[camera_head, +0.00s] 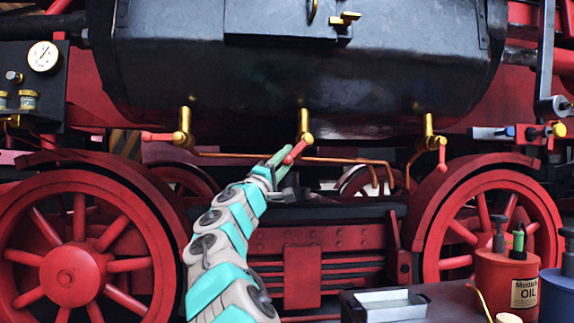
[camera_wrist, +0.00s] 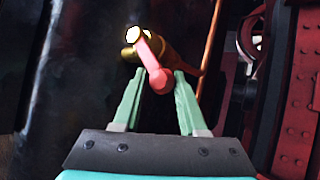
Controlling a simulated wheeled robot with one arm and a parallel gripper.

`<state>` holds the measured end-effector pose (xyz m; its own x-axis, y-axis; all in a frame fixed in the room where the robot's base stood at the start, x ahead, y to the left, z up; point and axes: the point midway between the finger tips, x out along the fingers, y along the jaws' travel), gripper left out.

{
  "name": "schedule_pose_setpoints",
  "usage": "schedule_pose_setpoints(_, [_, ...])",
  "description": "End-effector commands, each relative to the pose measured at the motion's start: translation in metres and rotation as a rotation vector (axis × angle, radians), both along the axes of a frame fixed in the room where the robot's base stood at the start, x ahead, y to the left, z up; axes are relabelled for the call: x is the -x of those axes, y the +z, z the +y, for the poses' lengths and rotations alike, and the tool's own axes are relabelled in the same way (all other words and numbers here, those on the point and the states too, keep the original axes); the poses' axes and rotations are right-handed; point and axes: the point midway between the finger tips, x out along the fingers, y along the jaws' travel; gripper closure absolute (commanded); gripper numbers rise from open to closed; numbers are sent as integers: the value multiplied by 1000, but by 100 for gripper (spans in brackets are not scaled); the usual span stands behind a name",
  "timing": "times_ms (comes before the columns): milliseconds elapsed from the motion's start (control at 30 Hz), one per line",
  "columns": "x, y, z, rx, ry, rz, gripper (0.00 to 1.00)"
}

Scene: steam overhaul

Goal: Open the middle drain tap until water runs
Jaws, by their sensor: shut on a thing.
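The middle drain tap (camera_head: 304,122) is brass and hangs under the black cylinder. Its red lever (camera_head: 296,152) slants down and to the left. My gripper (camera_head: 287,160) reaches up from below and is shut on the lever's end. In the wrist view the red lever (camera_wrist: 147,52) runs from the brass tap body (camera_wrist: 170,52) to a round knob between my two green fingers (camera_wrist: 159,76). The left tap's lever (camera_head: 157,137) lies level, pointing left. The right tap's lever (camera_head: 442,158) hangs straight down. No running water shows at any tap.
The black cylinder (camera_head: 300,85) is close above my gripper. A thin copper pipe (camera_head: 340,160) runs behind the taps. Red wheels (camera_head: 75,275) stand on both sides. A metal tray (camera_head: 390,305) and a red oil can (camera_head: 505,280) are at the lower right.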

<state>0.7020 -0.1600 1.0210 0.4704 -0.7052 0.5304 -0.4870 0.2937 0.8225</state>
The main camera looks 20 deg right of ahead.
Motion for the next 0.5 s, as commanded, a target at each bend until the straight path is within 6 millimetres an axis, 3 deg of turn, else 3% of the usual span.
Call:
schedule_pose_setpoints(333, [0,-4,-6,-8,-6,2,100])
schedule_pose_setpoints(367, [0,-4,-6,-8,-6,2,56])
schedule_pose_setpoints(500, [1,-2,-5,-6,-6,1,41])
